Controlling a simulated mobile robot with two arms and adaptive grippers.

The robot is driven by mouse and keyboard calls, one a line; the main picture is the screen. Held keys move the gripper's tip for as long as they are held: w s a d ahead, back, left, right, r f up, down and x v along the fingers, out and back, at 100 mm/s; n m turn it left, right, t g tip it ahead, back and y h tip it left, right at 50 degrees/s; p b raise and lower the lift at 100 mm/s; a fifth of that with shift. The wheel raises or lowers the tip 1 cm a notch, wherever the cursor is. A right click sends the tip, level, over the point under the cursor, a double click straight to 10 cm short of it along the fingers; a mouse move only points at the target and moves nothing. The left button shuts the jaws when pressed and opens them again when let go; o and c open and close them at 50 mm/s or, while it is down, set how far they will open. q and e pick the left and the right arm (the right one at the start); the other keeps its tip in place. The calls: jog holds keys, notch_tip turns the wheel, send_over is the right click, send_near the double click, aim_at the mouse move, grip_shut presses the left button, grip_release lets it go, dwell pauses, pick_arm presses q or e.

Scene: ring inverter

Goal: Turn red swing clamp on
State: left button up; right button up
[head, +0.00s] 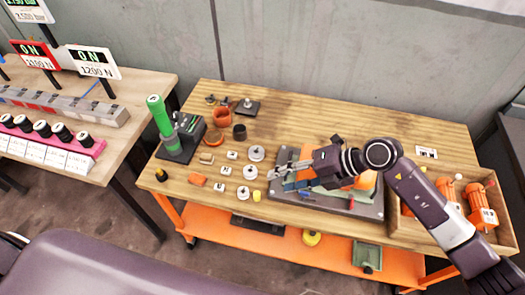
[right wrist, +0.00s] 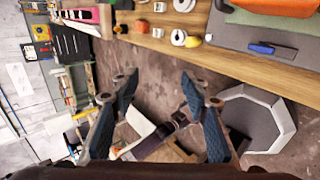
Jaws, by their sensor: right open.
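My right gripper (head: 278,171) reaches in from the right, over the left part of a grey fixture plate (head: 359,209) on the wooden workbench. In the right wrist view its two fingers are spread apart with nothing between them (right wrist: 160,82). The plate carries orange, green and blue parts, partly covered by my right gripper and arm. I cannot pick out the red swing clamp with certainty; it may be hidden there. In the right wrist view part of the plate (right wrist: 235,38) shows at the upper right. My left gripper does not show clearly in either view.
A wooden tray (head: 410,232) with orange clamp-like units (head: 482,205) stands at the right end. White round pieces (head: 249,172) and small blocks lie left of the plate. A green-handled press (head: 160,120) stands at the left. The back right of the bench (head: 345,125) is mostly clear.

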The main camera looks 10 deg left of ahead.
jog(key=w+a+r+m+t+y, duration=0.1)
jog(key=a+r+m+t+y, duration=0.1)
jog(key=a+r+y, duration=0.3)
jog(key=shift+a+r+m+t+y, duration=0.35)
jog(key=shift+a+r, duration=0.4)
jog(key=shift+r, duration=1.1)
